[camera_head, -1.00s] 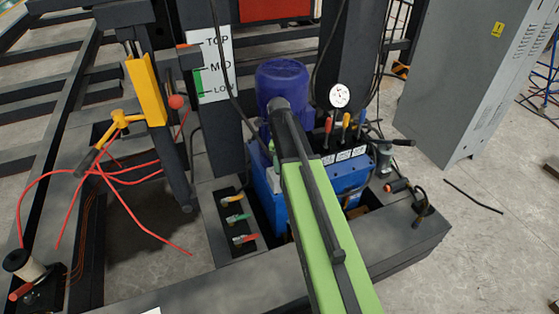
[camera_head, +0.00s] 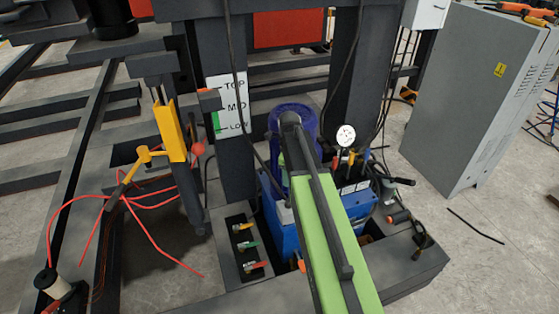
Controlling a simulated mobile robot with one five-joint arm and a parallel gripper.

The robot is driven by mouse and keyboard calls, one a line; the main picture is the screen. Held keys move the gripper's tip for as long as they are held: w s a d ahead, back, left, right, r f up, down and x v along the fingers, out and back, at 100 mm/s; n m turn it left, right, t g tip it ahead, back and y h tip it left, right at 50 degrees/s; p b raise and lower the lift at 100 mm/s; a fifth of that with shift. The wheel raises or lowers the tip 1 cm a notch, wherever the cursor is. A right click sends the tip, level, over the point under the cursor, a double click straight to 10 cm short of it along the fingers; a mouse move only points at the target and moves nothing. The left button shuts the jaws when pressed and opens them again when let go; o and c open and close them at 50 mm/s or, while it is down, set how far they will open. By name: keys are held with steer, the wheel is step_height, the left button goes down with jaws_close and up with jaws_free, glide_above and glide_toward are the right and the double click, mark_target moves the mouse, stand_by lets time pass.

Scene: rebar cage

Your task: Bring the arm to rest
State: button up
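My arm's green link reaches up from the bottom edge in the head view, with a dark joint at its far end in front of the blue hydraulic unit (camera_head: 283,225). My gripper is not visible; the far part of the arm is hidden behind the green link or out of sight. I cannot see whether anything is held.
A TOP/MID/LOW sign (camera_head: 228,104) is on a dark post. A pressure gauge (camera_head: 346,135) stands above the hydraulic unit. A yellow-handled tool (camera_head: 169,132) and red hoses (camera_head: 150,206) are at left. A grey cabinet (camera_head: 470,100) stands right.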

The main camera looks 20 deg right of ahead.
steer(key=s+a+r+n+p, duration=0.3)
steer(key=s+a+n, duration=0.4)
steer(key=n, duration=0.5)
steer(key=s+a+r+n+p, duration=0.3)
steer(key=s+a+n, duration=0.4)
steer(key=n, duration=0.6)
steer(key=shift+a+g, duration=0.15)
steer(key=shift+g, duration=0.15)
